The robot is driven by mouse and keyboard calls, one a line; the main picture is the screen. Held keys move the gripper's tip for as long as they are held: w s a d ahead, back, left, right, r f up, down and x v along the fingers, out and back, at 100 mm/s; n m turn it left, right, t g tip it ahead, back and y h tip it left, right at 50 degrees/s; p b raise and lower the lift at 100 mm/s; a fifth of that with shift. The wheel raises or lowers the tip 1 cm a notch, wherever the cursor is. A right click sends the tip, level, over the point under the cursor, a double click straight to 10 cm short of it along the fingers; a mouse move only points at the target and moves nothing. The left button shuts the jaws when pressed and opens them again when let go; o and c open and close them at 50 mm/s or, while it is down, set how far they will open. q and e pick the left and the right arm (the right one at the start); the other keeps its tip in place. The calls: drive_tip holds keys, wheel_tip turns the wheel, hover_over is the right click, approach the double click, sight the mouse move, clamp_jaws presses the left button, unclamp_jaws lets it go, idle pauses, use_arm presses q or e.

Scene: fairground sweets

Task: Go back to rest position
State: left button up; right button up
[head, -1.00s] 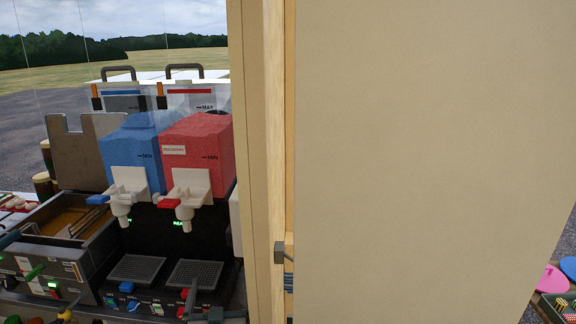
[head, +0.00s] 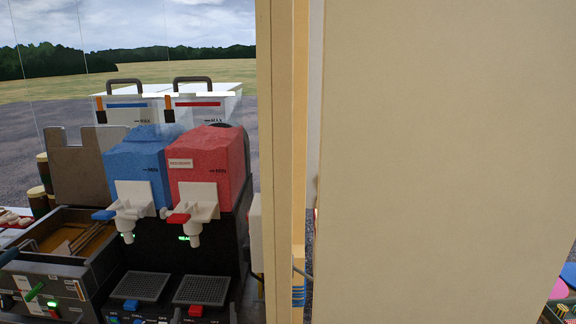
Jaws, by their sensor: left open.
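Only a small dark tip that seems to belong to my left gripper (head: 176,316) shows at the bottom edge of the head view, in front of the drink machine's base. The rest of it is out of frame. I see nothing held there. My right gripper is not in view.
A drink machine with a blue tank (head: 136,162) and a red tank (head: 206,165) stands at left. A fryer (head: 40,270) is beside it. A large beige panel (head: 440,160) fills the right half and hides what is behind. A pink round item (head: 559,290) shows at the right edge.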

use_arm(q)
drive_tip(key=s+a+f+g, duration=0.25)
drive_tip(key=s+f, duration=0.35)
drive_tip(key=s, duration=0.3)
drive_tip(key=s+a+f+g, duration=0.1)
drive_tip(key=s+f+g, duration=0.3)
drive_tip(key=s+f, duration=0.4)
drive_tip(key=s+d+f+m+g+h, duration=0.1)
drive_tip(key=s+m+g+h, duration=0.15)
drive_tip(key=s, duration=0.95)
drive_tip(key=s+d+f+m+g+h, duration=0.15)
drive_tip(key=s+g, duration=0.25)
drive_tip(key=s, duration=0.8)
wheel_tip(320, 180, down, 34)
drive_tip(key=s+g+b, duration=0.1)
drive_tip(key=s+b, duration=0.1)
drive_tip(key=b, duration=0.3)
drive_tip(key=s+a+f+b, duration=0.2)
drive_tip(key=s+f, duration=0.6)
drive_tip(key=f, duration=0.3)
drive_tip(key=s+a+f+g+b, duration=0.1)
drive_tip(key=s+f+b, duration=0.2)
drive_tip(key=s+f, duration=0.6)
wheel_tip(320, 180, down, 2)
drive_tip(key=shift+s+a+g+y, duration=0.25)
drive_tip(key=shift+a+g+y, duration=0.05)
drive_tip(key=shift+a+y, duration=0.1)
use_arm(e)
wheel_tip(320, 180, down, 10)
